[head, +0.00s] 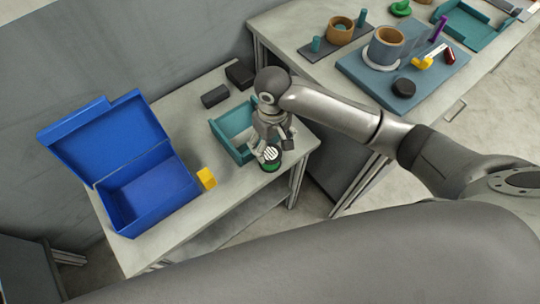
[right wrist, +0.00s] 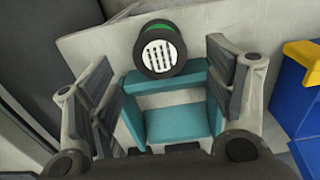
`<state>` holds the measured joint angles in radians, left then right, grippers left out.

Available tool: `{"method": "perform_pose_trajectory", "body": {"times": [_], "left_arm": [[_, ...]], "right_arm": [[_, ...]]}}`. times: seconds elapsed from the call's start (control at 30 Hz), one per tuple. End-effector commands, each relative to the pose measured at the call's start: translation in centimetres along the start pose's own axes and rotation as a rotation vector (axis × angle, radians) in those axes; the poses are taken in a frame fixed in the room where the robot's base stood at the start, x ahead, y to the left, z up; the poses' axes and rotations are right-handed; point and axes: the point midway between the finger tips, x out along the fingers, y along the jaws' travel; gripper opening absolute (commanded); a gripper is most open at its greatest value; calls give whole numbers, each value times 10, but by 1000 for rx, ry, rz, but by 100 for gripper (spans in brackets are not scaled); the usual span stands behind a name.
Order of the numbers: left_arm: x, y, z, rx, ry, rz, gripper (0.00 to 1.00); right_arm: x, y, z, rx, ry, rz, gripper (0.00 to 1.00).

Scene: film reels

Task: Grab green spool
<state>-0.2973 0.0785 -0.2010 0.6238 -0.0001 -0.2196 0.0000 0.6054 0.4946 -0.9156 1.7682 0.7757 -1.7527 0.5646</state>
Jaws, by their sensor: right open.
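The green spool (head: 271,160) has a black flange with a white slotted face and a green part below it. It is near the front edge of the small table, by the teal tray (head: 222,130). My right gripper (head: 271,144) is open and empty, pointing down just above the spool. In the right wrist view the spool (right wrist: 160,50) shows beyond the open fingers (right wrist: 163,82), roughly midway between them. Whether a finger touches it, I cannot tell. The tray (right wrist: 180,122) shows between the fingers. My left gripper is not in view.
An open blue box (head: 150,190) and a yellow block (head: 206,178) are on the small table's left part. Two dark blocks (head: 215,96) lie at its back. A second table (head: 300,20) holds a blue-grey board (head: 360,70) with parts.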

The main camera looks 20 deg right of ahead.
Motion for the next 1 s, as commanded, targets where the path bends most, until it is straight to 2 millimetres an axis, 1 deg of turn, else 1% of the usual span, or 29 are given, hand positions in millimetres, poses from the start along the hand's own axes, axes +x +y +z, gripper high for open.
{"method": "perform_pose_trajectory", "body": {"times": [0.03, 0.1, 0.2, 0.47, 0.67, 0.7, 0.8, 1.0], "left_arm": [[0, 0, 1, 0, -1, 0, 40], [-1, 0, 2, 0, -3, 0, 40], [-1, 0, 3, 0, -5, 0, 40], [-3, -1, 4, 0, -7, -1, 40], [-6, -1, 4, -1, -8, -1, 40], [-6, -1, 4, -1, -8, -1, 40], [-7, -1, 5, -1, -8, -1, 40], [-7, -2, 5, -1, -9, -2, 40]], "right_arm": [[10, 0, 1, 0, -5, -1, 75], [22, 0, 1, 0, -4, 0, 75], [34, 0, 0, 0, -2, -1, 75], [51, 1, -4, -1, 0, 0, 75], [73, 3, -13, -1, -1, 0, 75], [80, 3, -12, -2, -1, -1, 75], [90, 3, -12, -2, 0, -1, 75], [95, 3, -13, -3, 3, -1, 75]]}}
